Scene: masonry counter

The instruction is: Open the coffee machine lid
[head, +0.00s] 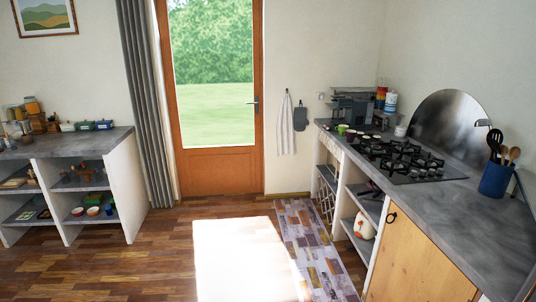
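The coffee machine (354,112) appears to be the dark grey and black appliance at the far end of the right counter, against the back wall. It is small in the head view, and I cannot make out its lid or whether the lid is open. My gripper is not in view. The machine is well across the room from the camera.
The grey right counter (463,208) carries a gas hob (404,160), small cups (342,129) and a blue utensil pot (494,180). A patterned rug (308,240) lies along it. A left counter (95,143) stands by the curtain. The wooden floor (150,262) between them is clear.

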